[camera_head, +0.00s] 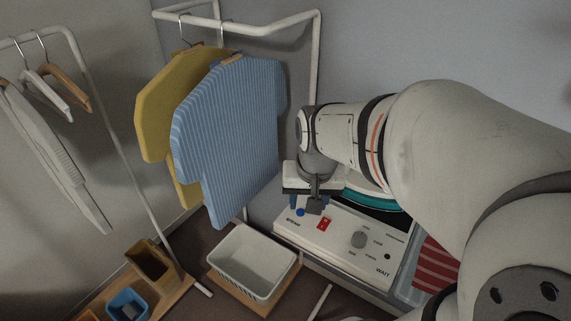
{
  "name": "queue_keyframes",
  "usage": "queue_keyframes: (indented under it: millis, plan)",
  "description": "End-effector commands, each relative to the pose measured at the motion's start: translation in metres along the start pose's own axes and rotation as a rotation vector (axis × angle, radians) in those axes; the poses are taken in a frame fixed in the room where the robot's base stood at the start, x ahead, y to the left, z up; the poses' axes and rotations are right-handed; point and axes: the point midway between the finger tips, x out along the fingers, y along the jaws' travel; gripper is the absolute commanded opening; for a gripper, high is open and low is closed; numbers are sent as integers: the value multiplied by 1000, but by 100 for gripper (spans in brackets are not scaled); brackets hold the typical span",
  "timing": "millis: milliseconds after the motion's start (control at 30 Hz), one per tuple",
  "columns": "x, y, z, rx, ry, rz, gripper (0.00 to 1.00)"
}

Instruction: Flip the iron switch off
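A red switch (324,224) sits on the sloped white control panel (340,240), near its upper left. A grey dial (359,240) and small printed labels are to its right. My gripper (314,206) points down just above and behind the red switch, close to it. Its dark fingertips look near the panel's back edge; I cannot tell whether they touch anything. Whether the fingers are open or shut is not clear. A teal-edged dark shape (368,201), perhaps the iron, shows behind the panel, partly hidden by my arm. The switch's position is too small to read.
A blue striped shirt (225,135) and a yellow shirt (165,105) hang on a white rack left of the panel. A white basket (250,262) stands below. A red striped cloth (436,270) lies to the right. Wooden boxes (152,262) are at lower left.

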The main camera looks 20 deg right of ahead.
Motion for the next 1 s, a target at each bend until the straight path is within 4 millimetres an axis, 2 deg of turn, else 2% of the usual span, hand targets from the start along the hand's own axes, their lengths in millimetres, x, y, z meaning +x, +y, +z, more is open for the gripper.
queue_keyframes:
  millis: [33,200,400,667,1000]
  plan:
    - [17,7,-12,75,-35,13,45]
    - [66,29,-44,319,-105,50,45]
    - [109,52,-63,510,-157,82,45]
    - [134,60,-66,577,-174,95,45]
    - [183,61,-56,574,-175,94,45]
